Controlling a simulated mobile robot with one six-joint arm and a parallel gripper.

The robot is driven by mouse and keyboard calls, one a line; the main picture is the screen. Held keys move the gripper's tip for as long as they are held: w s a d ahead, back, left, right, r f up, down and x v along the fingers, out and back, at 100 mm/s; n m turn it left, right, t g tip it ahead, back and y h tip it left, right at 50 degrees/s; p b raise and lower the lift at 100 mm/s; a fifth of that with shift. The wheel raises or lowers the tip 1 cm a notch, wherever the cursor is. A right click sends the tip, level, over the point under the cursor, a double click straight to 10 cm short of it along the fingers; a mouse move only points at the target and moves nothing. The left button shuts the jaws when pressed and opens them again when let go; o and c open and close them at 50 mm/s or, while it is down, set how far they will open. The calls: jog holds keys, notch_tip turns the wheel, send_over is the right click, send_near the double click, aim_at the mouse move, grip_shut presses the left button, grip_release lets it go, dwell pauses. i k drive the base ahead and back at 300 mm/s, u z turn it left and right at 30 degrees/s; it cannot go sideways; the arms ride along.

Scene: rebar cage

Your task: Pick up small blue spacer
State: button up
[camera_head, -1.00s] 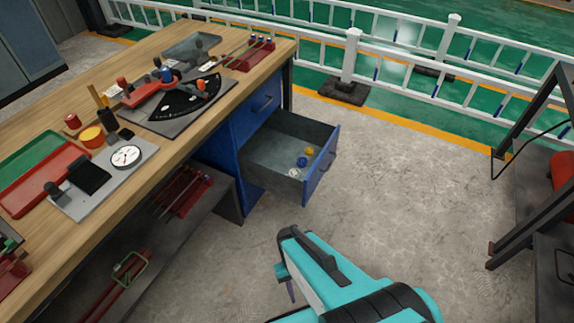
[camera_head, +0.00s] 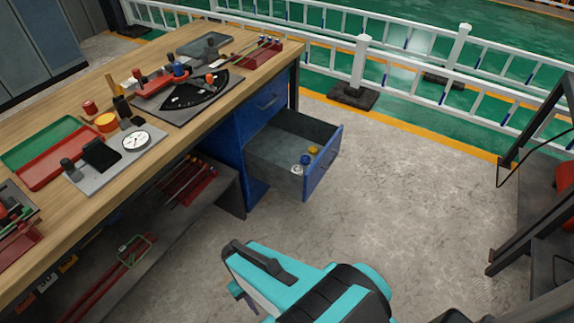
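The small blue spacer (camera_head: 305,159) lies on the floor of the open drawer (camera_head: 270,158), near its front panel. A yellow piece (camera_head: 314,150) lies just behind it and a white piece (camera_head: 297,169) just in front of it. My teal arm reaches up from the bottom edge, in front of the drawer and apart from it. Only a small dark purple part of what seems to be my gripper (camera_head: 243,296) shows at the arm's left side. The fingers are mostly hidden behind the arm, so their opening cannot be seen.
The drawer's blue front panel (camera_head: 323,163) stands out from the wooden workbench (camera_head: 60,105), which carries trays and tools. A lower shelf (camera_head: 165,215) holds red rods. White railings (camera_head: 430,70) stand behind. A dark metal frame (camera_head: 535,190) is at right. The concrete floor between is clear.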

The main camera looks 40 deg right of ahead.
aim_at(305, 160)
jog(key=u, duration=0.35)
jog(key=k, duration=0.3)
jog(key=u, duration=2.8)
jog(key=k, duration=1.3)
jog(key=z, duration=0.1)
